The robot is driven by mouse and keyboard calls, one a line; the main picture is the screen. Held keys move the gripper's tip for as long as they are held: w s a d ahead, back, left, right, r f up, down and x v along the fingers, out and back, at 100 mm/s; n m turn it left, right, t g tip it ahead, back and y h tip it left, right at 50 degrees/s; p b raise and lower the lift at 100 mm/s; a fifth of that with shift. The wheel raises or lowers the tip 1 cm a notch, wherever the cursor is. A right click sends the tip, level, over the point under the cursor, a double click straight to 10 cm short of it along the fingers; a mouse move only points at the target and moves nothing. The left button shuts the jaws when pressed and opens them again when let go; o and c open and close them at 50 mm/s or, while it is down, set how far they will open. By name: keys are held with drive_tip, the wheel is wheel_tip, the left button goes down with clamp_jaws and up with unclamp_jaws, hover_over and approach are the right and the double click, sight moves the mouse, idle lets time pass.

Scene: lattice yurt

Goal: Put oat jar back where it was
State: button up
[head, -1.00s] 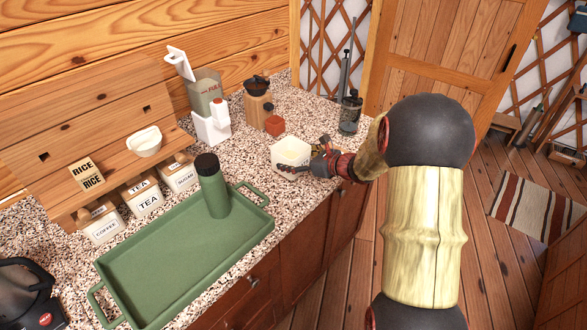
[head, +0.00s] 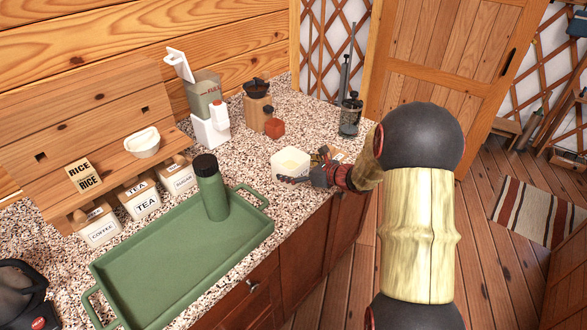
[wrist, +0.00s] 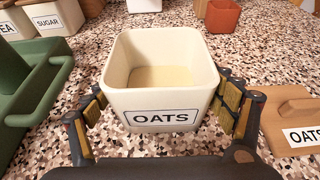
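The oat jar (head: 291,161) is a cream, square, open-topped jar on the speckled counter, right of the green tray. In the wrist view the jar (wrist: 160,98) stands upright, its OATS label facing me and a pale layer inside. My gripper (head: 305,166) reaches it from the right. In the wrist view my gripper (wrist: 163,108) is open, with one finger on each side of the jar and the yellow pad faces showing. Whether a pad touches the wall is hard to tell. A wooden lid (wrist: 292,117) labelled OATS lies right of the jar.
A wooden shelf (head: 110,165) at the wall holds coffee (head: 100,232), tea (head: 146,207) and sugar (head: 183,183) jars beneath. The green tray (head: 150,290) bears a green bottle (head: 212,192). A red box (head: 275,128) and French press (head: 350,118) stand behind the oat jar.

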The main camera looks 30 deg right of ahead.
drive_tip(key=shift+o, duration=1.2)
drive_tip(key=shift+r, duration=0.15)
drive_tip(key=shift+s+d+r, duration=0.15)
drive_tip(key=shift+s, duration=0.1)
drive_tip(key=p+v, duration=0.3)
drive_tip(key=v, duration=0.8)
drive_tip(key=s+a+r+n+g+y, duration=0.1)
drive_tip(key=s+a+r+n+g, duration=0.15)
drive_tip(key=s+a+n, duration=0.4)
drive_tip(key=s+a+r+n+g, duration=0.1)
drive_tip(key=a+r+n+g, duration=0.2)
drive_tip(key=a, duration=0.6)
drive_tip(key=s+a+r+n+g+y, duration=0.1)
drive_tip(key=s+a+r+n+g, duration=0.2)
drive_tip(key=a+n, duration=0.45)
drive_tip(key=s+r+n+h, duration=0.2)
drive_tip(key=s+n+h, duration=0.1)
drive_tip(key=s+n, duration=0.4)
drive_tip(key=s+r+n+t+h, duration=0.1)
drive_tip(key=s+r+n+h, duration=0.1)
drive_tip(key=s+n, duration=0.6)
drive_tip(key=shift+s+r+h, duration=0.35)
drive_tip(key=shift+s+h, duration=0.45)
drive_tip(key=shift+s, duration=0.05)
